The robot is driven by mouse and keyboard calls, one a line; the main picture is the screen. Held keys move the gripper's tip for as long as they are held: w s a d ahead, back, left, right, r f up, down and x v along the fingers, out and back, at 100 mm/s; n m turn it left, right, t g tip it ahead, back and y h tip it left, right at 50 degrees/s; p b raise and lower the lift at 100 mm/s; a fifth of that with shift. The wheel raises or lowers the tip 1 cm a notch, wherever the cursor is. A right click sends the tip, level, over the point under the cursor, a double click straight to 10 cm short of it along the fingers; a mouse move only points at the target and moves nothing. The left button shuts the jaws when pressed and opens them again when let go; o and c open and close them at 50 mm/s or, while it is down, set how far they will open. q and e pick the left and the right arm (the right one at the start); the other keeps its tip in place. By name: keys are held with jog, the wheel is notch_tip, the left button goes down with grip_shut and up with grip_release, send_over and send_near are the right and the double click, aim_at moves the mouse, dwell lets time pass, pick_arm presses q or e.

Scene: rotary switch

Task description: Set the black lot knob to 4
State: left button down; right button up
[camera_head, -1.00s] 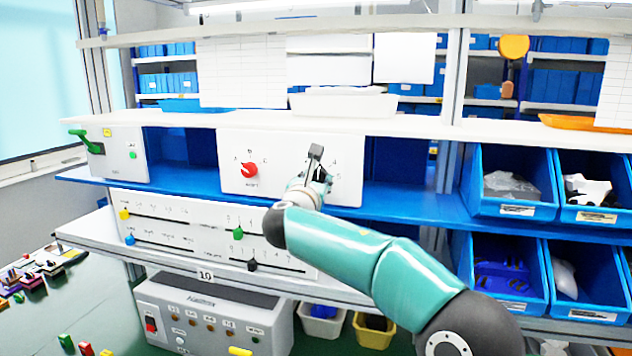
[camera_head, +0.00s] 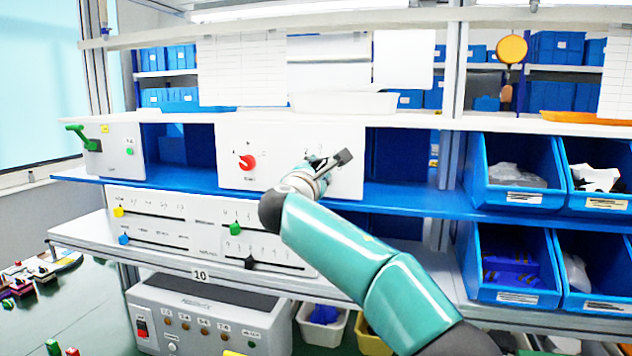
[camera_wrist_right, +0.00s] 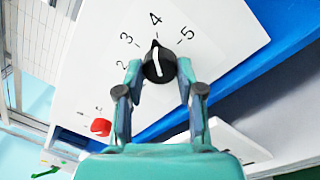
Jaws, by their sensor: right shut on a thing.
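The black lot knob (camera_wrist_right: 160,63) sits on the white panel in the right wrist view. Its pointed end and white line aim at the printed 4, with 3 to the left and 5 to the right. My right gripper (camera_wrist_right: 159,70) has a finger on each side of the knob and is shut on it. In the head view my right gripper (camera_head: 322,162) is at the right part of the white panel (camera_head: 230,178) and hides the knob. My left gripper is not in view.
A red knob (camera_head: 247,162) is on the same panel to the left. A box with a green lever (camera_head: 78,134) stands further left on the blue shelf. Slider panels are below it. Blue bins (camera_head: 515,205) stand to the right.

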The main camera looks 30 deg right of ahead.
jog(key=shift+f+m, duration=0.15)
jog(key=shift+m, duration=0.45)
jog(key=shift+b, duration=0.3)
jog(key=o, duration=1.2)
jog(key=shift+d, duration=0.1)
jog(key=shift+c, duration=0.2)
jog(key=v, duration=1.2)
